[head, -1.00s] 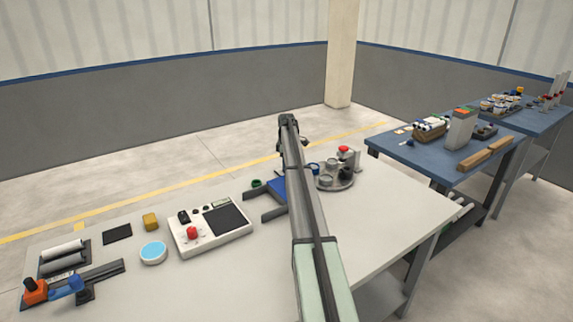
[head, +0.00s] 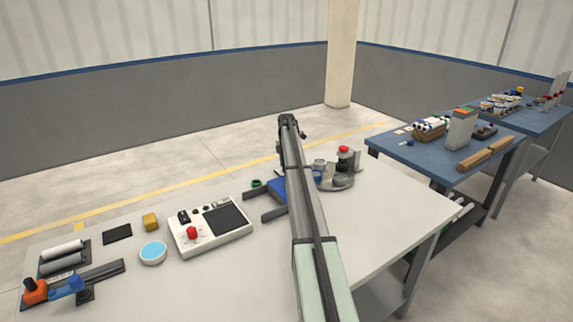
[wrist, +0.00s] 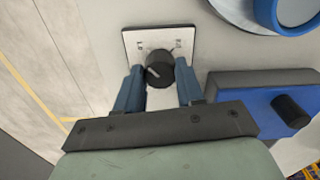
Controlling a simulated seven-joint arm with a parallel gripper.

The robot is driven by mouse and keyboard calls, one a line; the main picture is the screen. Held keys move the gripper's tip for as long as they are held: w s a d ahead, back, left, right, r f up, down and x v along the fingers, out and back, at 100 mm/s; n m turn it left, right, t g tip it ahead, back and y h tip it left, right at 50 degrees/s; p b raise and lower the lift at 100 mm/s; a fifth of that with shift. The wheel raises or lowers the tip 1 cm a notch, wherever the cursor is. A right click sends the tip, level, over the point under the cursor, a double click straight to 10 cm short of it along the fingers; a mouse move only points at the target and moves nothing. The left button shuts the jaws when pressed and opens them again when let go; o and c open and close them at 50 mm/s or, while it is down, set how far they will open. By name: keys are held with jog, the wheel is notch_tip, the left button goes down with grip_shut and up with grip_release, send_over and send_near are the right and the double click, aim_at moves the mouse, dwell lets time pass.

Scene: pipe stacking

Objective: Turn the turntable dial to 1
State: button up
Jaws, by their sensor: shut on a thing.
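The dial is a round black knob (wrist: 153,78) with a pale pointer line, on a white square plate (wrist: 135,38) with small marks near its upper corners. The pointer slants to the upper left or lower right; I cannot tell which end indicates. My gripper (wrist: 160,67) is shut on the knob, one blue-grey finger on each side. The marks are too small to read. In the head view the grey turntable (head: 350,184) carries a red-topped piece (head: 344,150) and several jars.
A blue fixture (wrist: 245,95) with a black peg lies right of my gripper in the wrist view. A blue ring (wrist: 265,14) is at the top right. A white control box (head: 185,240) with a red knob stands left of my arm. The table's right front is clear.

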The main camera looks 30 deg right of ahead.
jog(key=shift+n, duration=0.4)
jog(key=o, duration=1)
jog(key=shift+o, duration=0.2)
notch_tip(320, 180, up, 14)
dwell(0.7)
